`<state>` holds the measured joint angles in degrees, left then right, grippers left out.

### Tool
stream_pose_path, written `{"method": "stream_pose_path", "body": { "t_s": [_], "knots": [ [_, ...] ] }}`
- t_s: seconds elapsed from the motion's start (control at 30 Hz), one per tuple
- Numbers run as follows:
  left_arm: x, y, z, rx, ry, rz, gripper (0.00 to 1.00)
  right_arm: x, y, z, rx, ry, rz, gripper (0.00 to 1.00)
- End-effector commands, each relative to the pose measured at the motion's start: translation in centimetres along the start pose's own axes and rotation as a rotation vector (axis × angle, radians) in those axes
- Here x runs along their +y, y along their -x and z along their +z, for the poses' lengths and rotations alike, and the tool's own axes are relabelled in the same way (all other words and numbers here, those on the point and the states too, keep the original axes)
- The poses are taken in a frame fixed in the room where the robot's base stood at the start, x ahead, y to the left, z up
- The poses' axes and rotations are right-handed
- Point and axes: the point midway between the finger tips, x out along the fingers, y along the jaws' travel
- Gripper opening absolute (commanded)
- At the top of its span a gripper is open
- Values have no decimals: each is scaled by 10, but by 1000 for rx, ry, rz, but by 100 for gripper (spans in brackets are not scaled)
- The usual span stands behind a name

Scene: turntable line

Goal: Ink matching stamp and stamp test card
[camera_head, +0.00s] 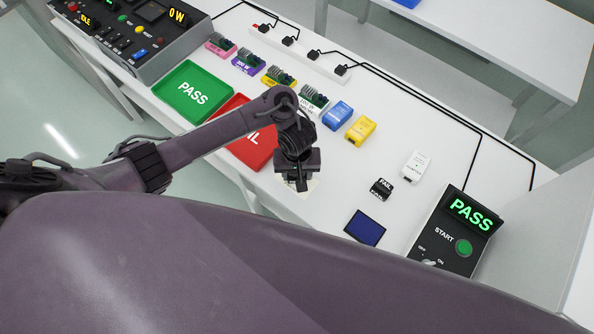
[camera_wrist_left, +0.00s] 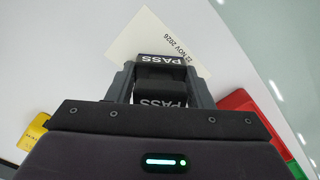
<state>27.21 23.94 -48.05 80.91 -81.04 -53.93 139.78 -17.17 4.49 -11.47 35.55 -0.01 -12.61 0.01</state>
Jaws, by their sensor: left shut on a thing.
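My left gripper (camera_head: 298,181) hangs over the table's front part, and its two fingers also show in the left wrist view (camera_wrist_left: 160,78). It is shut on a dark stamp marked PASS (camera_wrist_left: 174,59). A cream test card (camera_wrist_left: 152,35) printed "22 NOV 2026" lies below the stamp; whether they touch I cannot tell. In the head view the gripper mostly covers the card (camera_head: 313,184). A dark stamp marked FAIL (camera_head: 381,188) stands to the right, near a blue ink pad (camera_head: 365,228). My right gripper is not in view.
The tester (camera_head: 448,240) at right shows a green PASS. A white adapter (camera_head: 415,167) lies near it. A green PASS tray (camera_head: 193,93) and a red FAIL tray (camera_head: 250,158) stand left of the gripper. Blue (camera_head: 337,115) and yellow (camera_head: 361,130) blocks stand behind.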

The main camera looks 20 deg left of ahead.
Motion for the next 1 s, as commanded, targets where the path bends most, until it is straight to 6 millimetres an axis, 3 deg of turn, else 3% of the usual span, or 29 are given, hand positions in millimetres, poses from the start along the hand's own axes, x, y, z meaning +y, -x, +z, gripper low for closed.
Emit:
{"method": "stream_pose_path", "body": {
  "t_s": [1.0],
  "knots": [
    [-1,-2,1,-3,0,-4,32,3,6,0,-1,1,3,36]
  ]
}}
